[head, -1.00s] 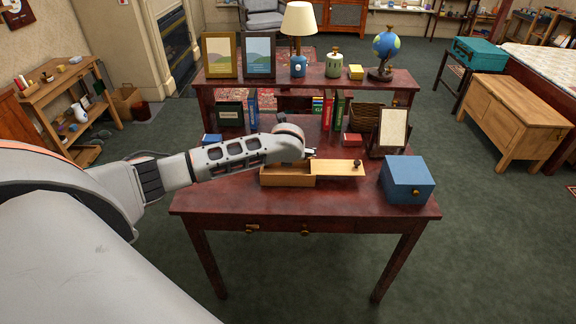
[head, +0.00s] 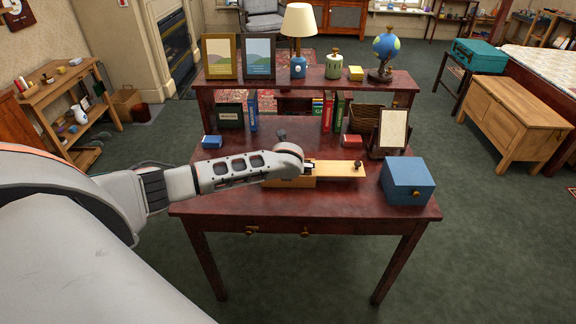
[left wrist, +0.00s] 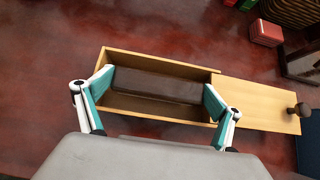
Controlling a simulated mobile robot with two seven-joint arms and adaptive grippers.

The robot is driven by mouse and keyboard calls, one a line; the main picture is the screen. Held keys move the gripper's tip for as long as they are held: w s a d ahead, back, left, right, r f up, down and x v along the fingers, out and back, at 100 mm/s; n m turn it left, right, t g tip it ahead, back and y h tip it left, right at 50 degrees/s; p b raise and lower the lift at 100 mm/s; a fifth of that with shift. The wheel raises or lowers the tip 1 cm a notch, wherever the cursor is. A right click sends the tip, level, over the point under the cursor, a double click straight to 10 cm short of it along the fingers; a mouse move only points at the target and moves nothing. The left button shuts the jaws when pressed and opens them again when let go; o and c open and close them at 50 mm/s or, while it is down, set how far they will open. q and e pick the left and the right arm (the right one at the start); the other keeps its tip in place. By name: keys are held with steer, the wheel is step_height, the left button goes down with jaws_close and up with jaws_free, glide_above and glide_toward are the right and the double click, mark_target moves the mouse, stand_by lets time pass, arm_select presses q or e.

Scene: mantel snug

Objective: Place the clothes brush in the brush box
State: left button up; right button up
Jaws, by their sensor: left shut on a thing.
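The brush box (head: 275,184) is a light wooden box on the dark red desk. Its lid (head: 340,169) is slid to the right, with a dark knob at the far end. The open box (left wrist: 150,57) and its lid (left wrist: 258,103) also show in the left wrist view. My left gripper (left wrist: 159,82) is shut on the dark brown clothes brush (left wrist: 165,86), one teal fingertip at each end. The brush lies lengthwise within the box opening; I cannot tell whether it touches the floor. In the head view my left gripper (head: 308,169) hides the brush. My right gripper is out of view.
A blue box (head: 408,181) stands right of the lid. A framed stand (head: 392,130), a red box (head: 352,140), a blue box-like item (head: 212,141) and several books are behind. The desk's front strip (head: 300,207) is clear.

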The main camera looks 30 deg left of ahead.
arm_select(q)
steer(key=shift+f, duration=0.3)
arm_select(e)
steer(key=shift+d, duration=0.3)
arm_select(q)
steer(key=o, duration=0.9)
steer(key=shift+r, duration=0.15)
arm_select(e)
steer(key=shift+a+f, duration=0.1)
